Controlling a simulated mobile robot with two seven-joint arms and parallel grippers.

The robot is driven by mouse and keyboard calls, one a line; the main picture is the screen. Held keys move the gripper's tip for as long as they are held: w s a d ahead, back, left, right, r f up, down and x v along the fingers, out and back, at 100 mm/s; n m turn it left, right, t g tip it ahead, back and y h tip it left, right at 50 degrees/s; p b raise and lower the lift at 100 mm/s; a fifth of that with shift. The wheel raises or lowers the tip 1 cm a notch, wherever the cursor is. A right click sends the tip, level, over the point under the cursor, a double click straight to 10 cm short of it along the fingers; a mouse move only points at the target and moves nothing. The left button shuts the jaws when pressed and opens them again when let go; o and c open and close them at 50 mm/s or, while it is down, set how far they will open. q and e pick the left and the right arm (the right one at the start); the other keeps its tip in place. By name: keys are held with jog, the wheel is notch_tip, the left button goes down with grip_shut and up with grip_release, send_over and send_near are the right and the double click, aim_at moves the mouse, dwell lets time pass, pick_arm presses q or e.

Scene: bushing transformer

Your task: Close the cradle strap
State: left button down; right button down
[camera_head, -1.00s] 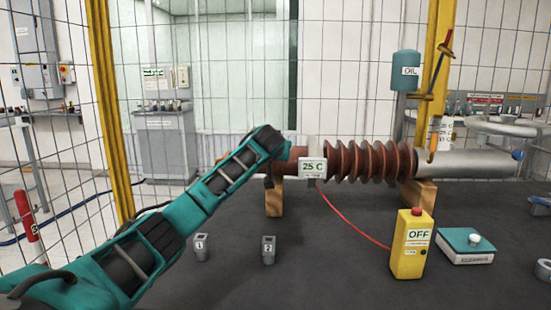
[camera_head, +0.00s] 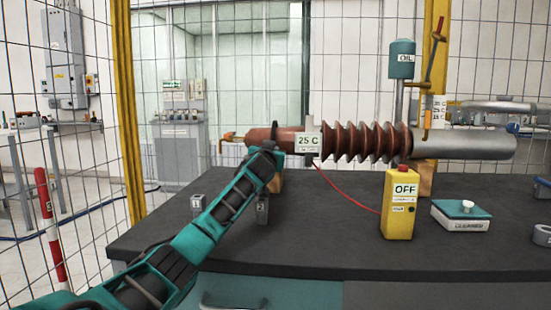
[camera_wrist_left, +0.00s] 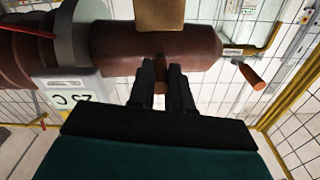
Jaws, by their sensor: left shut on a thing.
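The brown ribbed bushing (camera_head: 365,141) lies level across the table, its smooth left end on a wooden cradle block (camera_head: 276,182); the block also shows in the left wrist view (camera_wrist_left: 160,14). A thin dark band, seemingly the cradle strap (camera_head: 279,132), shows at the smooth end near the gripper. My left gripper (camera_head: 268,153) is in front of this end. In the left wrist view its black fingers (camera_wrist_left: 161,75) point at the brown cylinder (camera_wrist_left: 125,46), shut on a small dark piece, probably the strap, mostly hidden between them. My right gripper is not in view.
A 25 C display (camera_head: 308,142) hangs at the bushing, with a red cable to a yellow OFF box (camera_head: 400,205). Grey numbered blocks (camera_head: 262,209) stand near my left arm. A teal-topped cleaning box (camera_head: 461,215) is at the right. The table's (camera_head: 330,235) front middle is clear.

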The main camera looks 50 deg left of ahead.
pick_arm(q)
jog(key=shift+f+b, duration=0.3)
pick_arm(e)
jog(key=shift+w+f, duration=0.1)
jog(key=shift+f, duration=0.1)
pick_arm(q)
jog(key=shift+f, duration=0.1)
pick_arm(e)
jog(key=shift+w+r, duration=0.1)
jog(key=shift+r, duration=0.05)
pick_arm(q)
jog(key=c, duration=1.2)
grip_release()
jog(key=shift+c, duration=0.2)
jog(key=shift+o, duration=0.9)
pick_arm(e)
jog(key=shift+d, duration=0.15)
pick_arm(q)
notch_tip(320, 180, up, 20)
jog(key=p, duration=0.7)
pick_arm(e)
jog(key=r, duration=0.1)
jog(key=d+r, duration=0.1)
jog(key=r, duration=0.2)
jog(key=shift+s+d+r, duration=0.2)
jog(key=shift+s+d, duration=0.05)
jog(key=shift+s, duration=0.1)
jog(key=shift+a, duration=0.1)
